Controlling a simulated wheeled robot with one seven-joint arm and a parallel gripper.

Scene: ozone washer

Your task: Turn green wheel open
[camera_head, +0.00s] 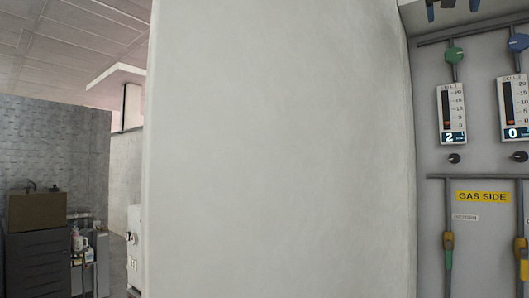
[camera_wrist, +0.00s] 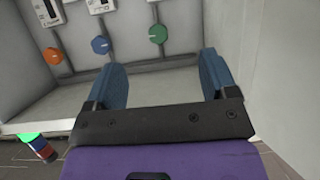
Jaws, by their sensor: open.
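The green wheel (camera_head: 454,55) is a small knob on a grey pipe above a gauge reading 2, at the upper right of the head view. In the wrist view a green wheel (camera_wrist: 157,33) sits on its pipe beyond my gripper, its face showing a pale mark. My gripper (camera_wrist: 161,68) is open and empty, with one blue finger on each side. The green wheel lies ahead of the gap between the fingertips, apart from them. Whether the two views show the same green wheel cannot be told for certain.
A blue wheel (camera_wrist: 101,45) and an orange wheel (camera_wrist: 53,56) stand left of the green one in the wrist view. A pale side wall (camera_wrist: 267,70) is close on the right. In the head view a large blank wall (camera_head: 280,150) fills the middle.

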